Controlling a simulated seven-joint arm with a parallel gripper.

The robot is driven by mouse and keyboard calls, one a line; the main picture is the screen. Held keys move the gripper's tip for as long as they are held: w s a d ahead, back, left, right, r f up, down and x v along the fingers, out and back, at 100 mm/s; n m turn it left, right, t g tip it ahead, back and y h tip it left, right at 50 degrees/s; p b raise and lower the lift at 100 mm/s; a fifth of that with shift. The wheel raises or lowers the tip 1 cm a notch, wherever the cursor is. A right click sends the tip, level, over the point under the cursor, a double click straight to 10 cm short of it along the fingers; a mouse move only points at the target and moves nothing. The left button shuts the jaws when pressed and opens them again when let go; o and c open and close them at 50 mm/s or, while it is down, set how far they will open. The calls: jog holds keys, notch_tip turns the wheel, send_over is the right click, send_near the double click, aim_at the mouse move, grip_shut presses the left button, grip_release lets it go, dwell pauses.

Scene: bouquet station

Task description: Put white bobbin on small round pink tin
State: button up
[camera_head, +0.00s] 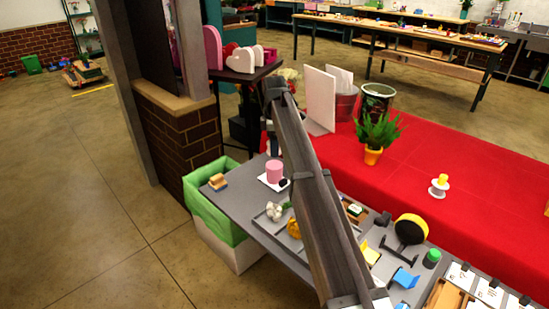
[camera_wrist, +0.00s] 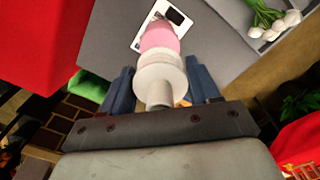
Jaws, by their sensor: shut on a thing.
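The white bobbin (camera_wrist: 158,73) is between the two blue fingers of my gripper (camera_wrist: 161,84) in the wrist view, and the gripper is shut on it. The small round pink tin (camera_wrist: 160,37) shows just beyond the bobbin, partly covered by it. I cannot tell whether the bobbin touches the tin. In the head view the pink tin (camera_head: 275,170) stands upright on a white card (camera_head: 265,181) on the grey table. My arm hides most of the gripper and the held bobbin there.
White bulbs with green stems (camera_head: 275,211) lie near the tin. A green-lined bin (camera_head: 215,215) stands at the grey table's left. A red-covered table (camera_head: 430,150) holds a potted plant (camera_head: 376,137) and a white spool-like thing with a yellow top (camera_head: 438,188).

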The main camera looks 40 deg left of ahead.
aim_at(275, 164)
jog(key=shift+f, duration=2.5)
jog(key=shift+f, duration=0.2)
jog(key=o, duration=1.1)
jog(key=shift+c, duration=0.2)
notch_tip(275, 164, up, 12)
jog(key=shift+r, duration=0.2)
